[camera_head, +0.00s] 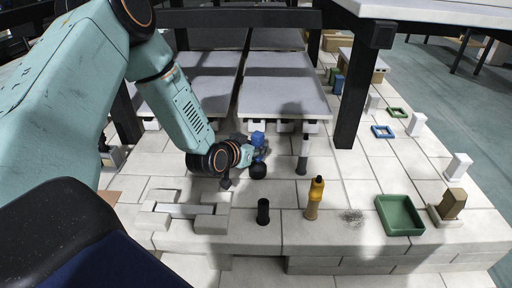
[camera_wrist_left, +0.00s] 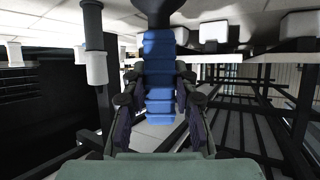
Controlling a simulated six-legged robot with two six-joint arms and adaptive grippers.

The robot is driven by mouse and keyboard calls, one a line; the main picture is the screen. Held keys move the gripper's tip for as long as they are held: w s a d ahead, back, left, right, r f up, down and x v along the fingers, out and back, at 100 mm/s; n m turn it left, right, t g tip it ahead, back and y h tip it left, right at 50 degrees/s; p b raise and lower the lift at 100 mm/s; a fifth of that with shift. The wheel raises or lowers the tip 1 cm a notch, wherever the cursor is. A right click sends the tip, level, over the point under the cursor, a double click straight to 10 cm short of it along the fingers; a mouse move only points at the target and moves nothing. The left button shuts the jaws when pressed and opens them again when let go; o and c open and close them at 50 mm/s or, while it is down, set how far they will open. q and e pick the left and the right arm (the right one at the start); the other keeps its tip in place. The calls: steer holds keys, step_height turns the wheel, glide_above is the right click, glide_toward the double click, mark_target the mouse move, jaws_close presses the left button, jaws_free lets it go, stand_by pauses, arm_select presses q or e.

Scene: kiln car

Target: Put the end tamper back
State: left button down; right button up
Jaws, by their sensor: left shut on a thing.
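My left gripper (camera_head: 252,152) reaches in from the upper left, above the pale brick deck, and is shut on a blue ribbed handle with a black end, which I take as the end tamper (camera_head: 258,140). In the left wrist view the tamper's blue handle (camera_wrist_left: 159,80) stands between the two fingers (camera_wrist_left: 160,112), with its black end at the top of the picture. In the head view the black end hangs below the handle; whether it touches the deck I cannot tell. My right gripper is not in view.
A black cylinder (camera_head: 263,212), an orange bottle (camera_head: 315,198) and a grey post with dark base (camera_head: 303,155) stand nearby. A stone cradle with a metal bar (camera_head: 185,210) is left. A green tray (camera_head: 400,230) and brown block (camera_head: 452,203) are right. Dark posts (camera_head: 356,90) rise behind.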

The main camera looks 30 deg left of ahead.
mark_target(258, 134)
arm_select(q)
steer(key=shift+f, duration=0.1)
stand_by(0.3)
steer(key=c, duration=1)
jaws_free()
steer(key=shift+o, duration=0.4)
steer(key=o, duration=0.9)
steer(key=shift+r+p, duration=2.4)
steer(key=shift+r, duration=0.1)
steer(key=shift+r, duration=0.1)
